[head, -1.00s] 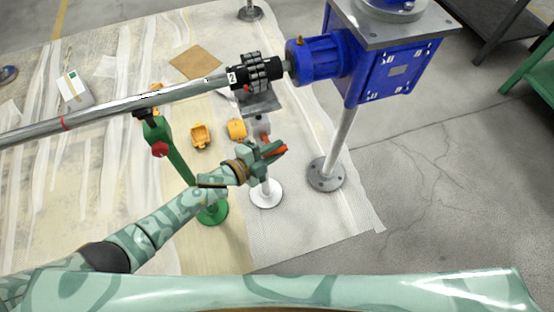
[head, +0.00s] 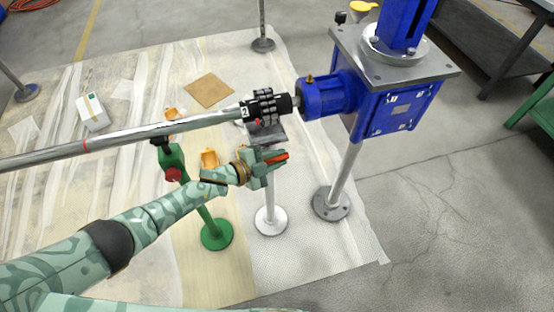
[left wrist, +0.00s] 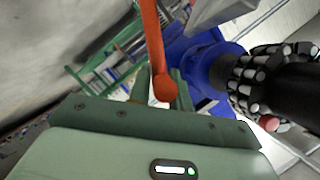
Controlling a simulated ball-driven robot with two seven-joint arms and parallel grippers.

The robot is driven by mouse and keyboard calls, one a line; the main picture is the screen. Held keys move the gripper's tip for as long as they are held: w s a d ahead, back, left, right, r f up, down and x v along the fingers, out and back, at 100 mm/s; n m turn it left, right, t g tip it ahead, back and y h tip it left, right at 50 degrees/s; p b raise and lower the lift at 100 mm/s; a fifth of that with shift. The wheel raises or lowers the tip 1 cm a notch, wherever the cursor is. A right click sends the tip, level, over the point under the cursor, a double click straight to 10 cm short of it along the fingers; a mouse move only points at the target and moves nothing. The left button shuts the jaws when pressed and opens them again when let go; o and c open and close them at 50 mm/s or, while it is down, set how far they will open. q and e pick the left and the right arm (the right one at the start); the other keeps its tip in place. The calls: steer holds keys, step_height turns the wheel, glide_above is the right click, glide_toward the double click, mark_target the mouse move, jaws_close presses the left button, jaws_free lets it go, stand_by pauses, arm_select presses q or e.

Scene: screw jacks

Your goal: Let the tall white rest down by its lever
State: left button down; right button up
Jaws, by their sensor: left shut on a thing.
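The tall white rest stands upright, with a round white foot (head: 271,221), a pale post (head: 269,205) and a grey head (head: 267,132) just below the black coupling of the shaft. I cannot tell whether the head touches the shaft. My left gripper (head: 268,163) is in front of the post, below the head, and is shut on the orange lever (head: 277,158). The left wrist view shows the lever (left wrist: 153,45) running down to a rounded end (left wrist: 165,88) at the fingers. The gripper hides part of the post. My right gripper is not in view.
A long grey shaft (head: 120,137) runs left from the coupling (head: 265,106) beside a blue gearbox (head: 393,108) on a grey post. A green rest (head: 200,205) with a red knob (head: 173,174) stands left. A yellow part (head: 209,159) sits behind my arm. Floor at right is open.

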arm_select(q)
steer(key=shift+w+r, duration=0.2)
steer(key=shift+r, duration=0.1)
steer(key=c, duration=1.3)
jaws_free()
steer(key=shift+s+f, duration=0.2)
steer(key=shift+f, duration=0.05)
steer(key=shift+a, duration=0.1)
steer(key=p+v, duration=0.5)
steer(key=v, duration=1.1)
steer(key=shift+a, duration=0.1)
